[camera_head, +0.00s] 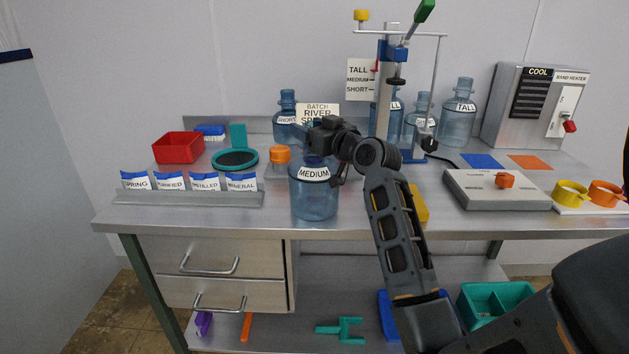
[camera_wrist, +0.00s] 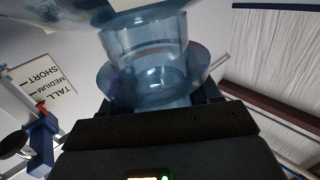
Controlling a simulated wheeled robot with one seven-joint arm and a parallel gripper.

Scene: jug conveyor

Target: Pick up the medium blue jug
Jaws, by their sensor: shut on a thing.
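The medium blue jug (camera_head: 314,195) is a translucent blue bottle with a white MEDIUM label, upright at the front of the steel bench. My gripper (camera_head: 318,152) comes in from the right and is shut on the jug's neck, below its top. My gripper's wrist hides most of the neck in the head view. In the wrist view, the jug's neck and collar (camera_wrist: 155,75) fill the space ahead of the jaws. The jug's base appears at bench level; I cannot tell whether it touches.
An orange-capped jar (camera_head: 280,155) stands left of the jug, beside a labelled packet rack (camera_head: 190,198). A grey box (camera_head: 497,190) sits at right.

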